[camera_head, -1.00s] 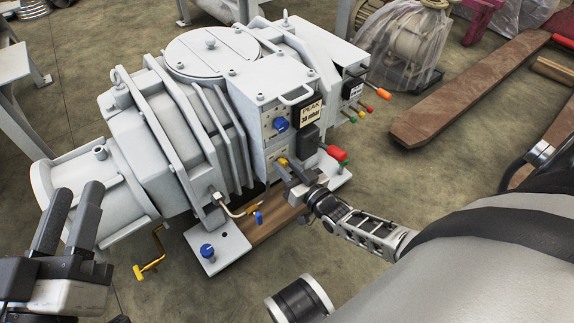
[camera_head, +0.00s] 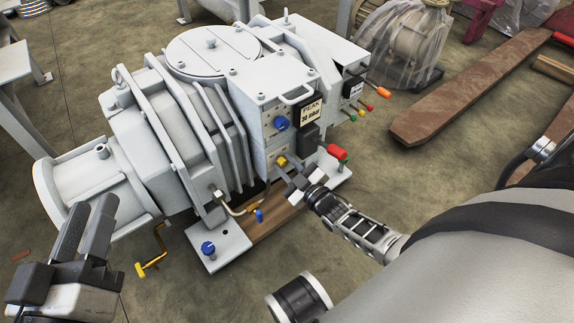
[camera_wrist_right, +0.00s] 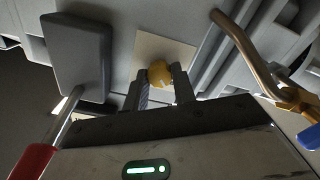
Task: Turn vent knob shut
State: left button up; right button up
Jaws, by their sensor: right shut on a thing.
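The yellow vent knob (camera_head: 282,160) is on a pale plate low on the front of the grey vacuum pump (camera_head: 160,130). My right gripper (camera_head: 287,168) reaches it from the right and is shut on the knob. In the right wrist view the knob (camera_wrist_right: 160,73) sits between the two fingertips, with a light mark on its face. My left gripper (camera_head: 85,230) is at the lower left, in front of the pump's round flange, apart from the knob. Its two dark fingers look close together, and I cannot tell its opening.
A blue knob (camera_head: 281,123) sits above the vent knob. A red-handled lever (camera_head: 337,152) is close to my right gripper, with its red handle (camera_wrist_right: 32,160) also in the wrist view.

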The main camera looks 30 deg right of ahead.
jog(key=shift+s, duration=0.1)
dwell(0.4)
pick_arm(q)
jog(key=shift+r, duration=0.1)
pick_arm(e)
jog(key=o, duration=1)
